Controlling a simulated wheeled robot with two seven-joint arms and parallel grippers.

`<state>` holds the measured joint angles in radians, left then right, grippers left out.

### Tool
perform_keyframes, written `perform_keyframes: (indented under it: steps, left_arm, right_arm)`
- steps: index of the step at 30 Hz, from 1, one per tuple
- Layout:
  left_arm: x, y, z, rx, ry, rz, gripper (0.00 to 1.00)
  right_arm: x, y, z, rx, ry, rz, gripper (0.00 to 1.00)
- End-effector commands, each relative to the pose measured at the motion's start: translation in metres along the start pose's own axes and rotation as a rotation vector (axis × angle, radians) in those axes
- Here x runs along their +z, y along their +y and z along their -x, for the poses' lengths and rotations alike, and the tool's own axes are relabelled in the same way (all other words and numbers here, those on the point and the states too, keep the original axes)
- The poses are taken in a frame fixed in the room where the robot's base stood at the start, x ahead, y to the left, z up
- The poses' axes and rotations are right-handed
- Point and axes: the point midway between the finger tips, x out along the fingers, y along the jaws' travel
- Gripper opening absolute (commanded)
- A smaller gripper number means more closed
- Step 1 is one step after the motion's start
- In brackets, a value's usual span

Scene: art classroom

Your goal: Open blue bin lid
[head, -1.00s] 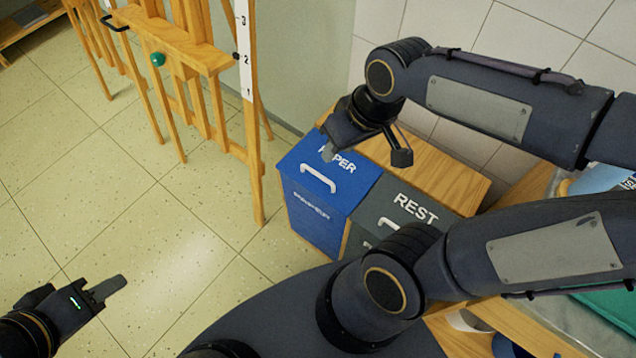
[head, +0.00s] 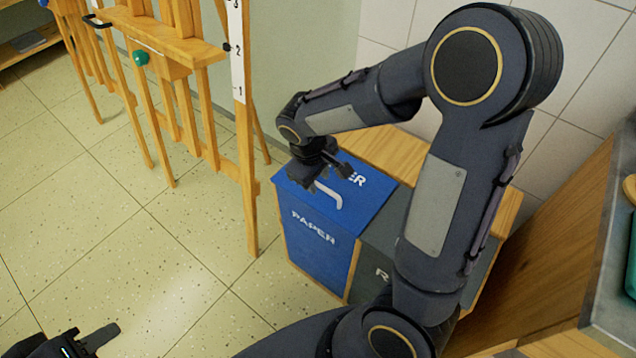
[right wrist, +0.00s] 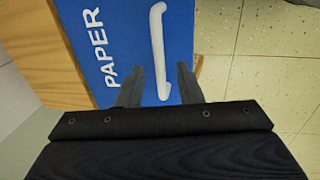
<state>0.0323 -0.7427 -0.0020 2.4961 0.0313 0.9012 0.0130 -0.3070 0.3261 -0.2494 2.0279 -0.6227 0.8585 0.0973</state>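The blue bin (head: 318,243) stands in a wooden cabinet, with PAPER on its front. Its blue lid (head: 362,205) is shut and also shows in the right wrist view (right wrist: 105,25). A white bar handle (right wrist: 158,45) sits on the lid; in the head view my right gripper partly hides it. My right gripper (head: 327,178) is open over the lid. In the right wrist view its two fingers (right wrist: 160,80) are apart, with the handle's near end between them in the picture; I cannot tell if they touch it. My left gripper (head: 102,340) is low at the left, partly cut off.
A dark grey bin (head: 375,270) adjoins the blue one, mostly behind my right arm. A wooden easel (head: 243,150) stands close to the left of the blue bin. A wooden-sided counter (head: 560,250) is at right.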

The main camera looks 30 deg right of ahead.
Motion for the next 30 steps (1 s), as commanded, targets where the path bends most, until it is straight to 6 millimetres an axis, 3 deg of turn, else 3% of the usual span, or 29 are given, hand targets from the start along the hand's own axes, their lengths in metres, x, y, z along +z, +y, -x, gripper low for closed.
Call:
perform_keyframes:
  steps: [3, 11, 19, 30]
  left_arm:
    - [0.0017, -0.0015, -0.0033, 0.000, 0.000, 0.000, 0.36]
    - [0.0016, -0.0014, -0.0031, 0.000, 0.000, 0.000, 0.36]
    - [0.0017, -0.0014, -0.0031, 0.000, 0.000, 0.000, 0.36]
    - [0.0009, -0.0007, -0.0016, 0.000, 0.000, 0.000, 0.36]
  right_arm:
    - [0.0000, -0.0003, -0.0093, 0.000, 0.000, 0.000, 0.33]
    - [0.0000, -0.0001, -0.0103, -0.001, 0.001, 0.000, 0.33]
    - [0.0000, -0.0001, -0.0101, -0.001, 0.001, 0.000, 0.01]
    - [0.0000, 0.0003, -0.0087, -0.004, 0.001, -0.001, 0.00]
